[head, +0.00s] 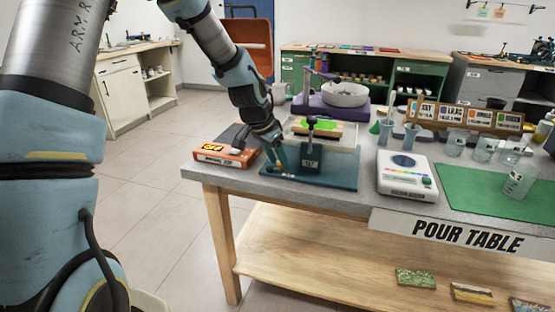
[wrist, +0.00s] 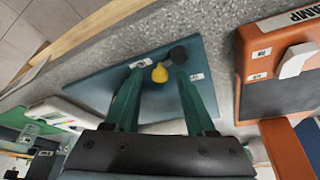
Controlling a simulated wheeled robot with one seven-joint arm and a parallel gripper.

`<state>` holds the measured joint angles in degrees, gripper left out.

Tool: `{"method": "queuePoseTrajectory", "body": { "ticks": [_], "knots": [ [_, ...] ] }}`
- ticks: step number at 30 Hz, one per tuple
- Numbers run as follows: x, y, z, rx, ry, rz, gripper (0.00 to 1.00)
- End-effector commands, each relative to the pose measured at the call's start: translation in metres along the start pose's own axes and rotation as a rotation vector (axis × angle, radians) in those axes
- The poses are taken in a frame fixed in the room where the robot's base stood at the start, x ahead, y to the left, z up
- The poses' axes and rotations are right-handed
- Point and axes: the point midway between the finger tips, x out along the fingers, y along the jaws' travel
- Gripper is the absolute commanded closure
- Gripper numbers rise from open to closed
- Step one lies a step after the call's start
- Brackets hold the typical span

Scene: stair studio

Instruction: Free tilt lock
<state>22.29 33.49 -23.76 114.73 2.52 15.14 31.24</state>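A tilt stand with a teal base plate (head: 335,181) sits at the table's left front; the plate also fills the middle of the wrist view (wrist: 95,82). A dark labelled post (head: 311,160) rises from it under a tray holding a panel with a bright green patch (head: 316,126). In the wrist view a yellow knob (wrist: 160,74) shows beside a round black knob (wrist: 178,55); I cannot tell which is the tilt lock. My gripper (wrist: 160,72) is open, its green fingers on either side of the yellow knob with gaps visible. In the head view my gripper (head: 282,166) is at the stand's left side.
An orange lamp unit (head: 225,151) stands close on the left of the stand. A white scale (head: 406,175) is to the right, with a green mat (head: 490,190) and cups beyond. A purple turntable (head: 330,107) with a white bowl is behind.

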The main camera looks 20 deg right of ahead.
Motion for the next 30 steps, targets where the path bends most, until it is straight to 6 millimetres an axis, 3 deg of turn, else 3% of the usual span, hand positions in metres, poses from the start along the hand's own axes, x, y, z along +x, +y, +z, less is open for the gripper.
{"method": "queuePoseTrajectory", "body": {
  "ticks": [11, 24, 30],
  "knots": [
    [-0.01, -0.001, -0.001, -0.001, 0.004, -0.002, 0.43],
    [-0.09, -0.001, 0.0, -0.002, 0.003, -0.004, 0.43],
    [-0.106, 0.0, 0.0, -0.001, 0.001, -0.001, 0.43]
  ]
}}
